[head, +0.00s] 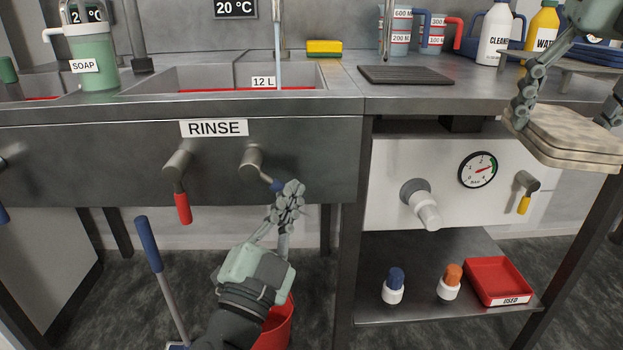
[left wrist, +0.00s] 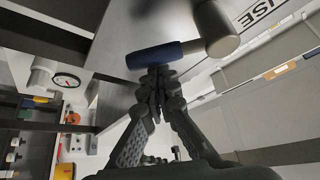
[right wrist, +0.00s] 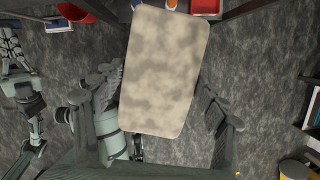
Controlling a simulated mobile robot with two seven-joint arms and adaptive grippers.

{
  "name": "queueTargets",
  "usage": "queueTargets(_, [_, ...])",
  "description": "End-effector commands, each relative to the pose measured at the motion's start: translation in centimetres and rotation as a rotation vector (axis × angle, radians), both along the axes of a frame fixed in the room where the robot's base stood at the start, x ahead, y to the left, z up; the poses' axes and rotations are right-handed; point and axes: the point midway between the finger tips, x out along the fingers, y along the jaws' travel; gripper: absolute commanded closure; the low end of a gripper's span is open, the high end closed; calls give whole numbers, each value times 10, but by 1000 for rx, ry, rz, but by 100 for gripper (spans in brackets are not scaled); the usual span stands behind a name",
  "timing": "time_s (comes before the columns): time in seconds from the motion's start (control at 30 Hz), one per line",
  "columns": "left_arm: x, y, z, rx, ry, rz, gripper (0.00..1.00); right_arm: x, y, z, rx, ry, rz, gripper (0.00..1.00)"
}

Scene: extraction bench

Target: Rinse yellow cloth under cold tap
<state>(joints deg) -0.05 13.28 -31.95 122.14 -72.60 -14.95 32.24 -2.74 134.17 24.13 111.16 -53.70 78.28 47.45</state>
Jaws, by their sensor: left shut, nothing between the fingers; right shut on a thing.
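No plainly yellow cloth shows. The cold tap's blue-ended lever (head: 270,184) sticks out from the RINSE panel (head: 300,160). My left gripper (head: 291,193) is shut and empty, its fingertips at the blue grip (left wrist: 155,55); contact is unclear. A pale stream of water (head: 278,60) falls into the rinse sink (head: 190,80) labelled 12 L.
A red-ended lever (head: 182,205) hangs left of the blue one. A yellow sponge (head: 324,48) lies behind the sink. A dark ribbed mat (head: 405,75), jugs (head: 398,35) and a CLEANER bottle (head: 494,38) stand to the right. A red USED tray (head: 498,280) sits on the lower shelf.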

Motion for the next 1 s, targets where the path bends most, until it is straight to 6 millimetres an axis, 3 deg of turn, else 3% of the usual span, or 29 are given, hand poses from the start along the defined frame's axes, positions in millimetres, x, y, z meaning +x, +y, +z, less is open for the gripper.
queueTargets(0.03, [1,4,1,48,6,5,100,0,0,13,0,-1,0,54])
queueTargets(0.5, [1,26,-19,486,3,5,100,0,0,82,0,0,0,54])
queueTargets(0.7, [2,35,-27,626,1,6,100,0,0,95,0,0,0,54])
queueTargets(1.0, [1,45,-34,611,5,8,100,0,0,100,0,0,0,54])
